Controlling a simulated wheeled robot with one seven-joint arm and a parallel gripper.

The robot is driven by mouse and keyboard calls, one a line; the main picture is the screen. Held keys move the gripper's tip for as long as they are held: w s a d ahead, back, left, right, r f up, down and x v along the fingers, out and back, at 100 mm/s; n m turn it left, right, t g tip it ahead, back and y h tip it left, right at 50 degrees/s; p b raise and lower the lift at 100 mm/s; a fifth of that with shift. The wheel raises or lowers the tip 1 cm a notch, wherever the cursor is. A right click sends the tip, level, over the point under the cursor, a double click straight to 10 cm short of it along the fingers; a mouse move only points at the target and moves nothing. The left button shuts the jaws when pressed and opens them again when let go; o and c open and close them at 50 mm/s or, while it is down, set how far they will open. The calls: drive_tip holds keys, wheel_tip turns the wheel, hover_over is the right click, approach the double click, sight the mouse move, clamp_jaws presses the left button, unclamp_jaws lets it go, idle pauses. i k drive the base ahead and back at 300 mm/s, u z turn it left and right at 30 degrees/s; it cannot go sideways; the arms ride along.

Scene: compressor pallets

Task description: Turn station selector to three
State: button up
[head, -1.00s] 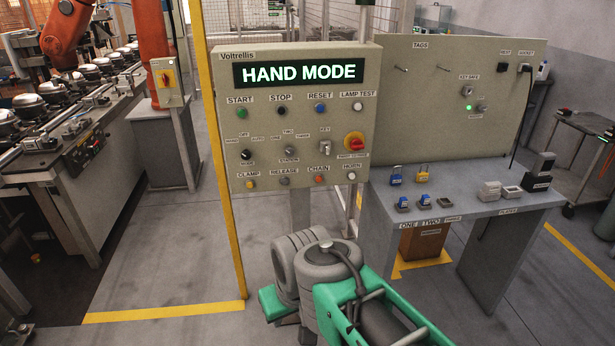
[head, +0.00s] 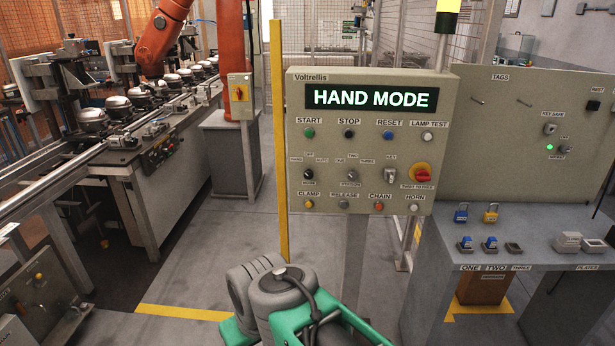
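The station selector (head: 352,175) is a small grey knob in the middle of the beige control panel (head: 300,150). Small labels above it seem to read one, two and three; where its pointer stands is too small to tell. The panel's display (head: 372,97) reads HAND MODE. A black mode knob (head: 308,174) is to its left and a key switch (head: 390,174) to its right. My green and grey arm rises at the bottom centre, below and in front of the panel. My gripper's fingers are not seen.
A bench (head: 540,233) with blue and yellow padlocks stands right of the panel, under a tag board (head: 500,130). A yellow post (head: 278,150) stands at the panel's left edge. A conveyor line with compressors and an orange robot is at the left. Floor between is clear.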

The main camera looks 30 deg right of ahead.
sight(352, 176)
drive_tip(key=i, duration=1.05)
drive_tip(key=z, duration=0.7)
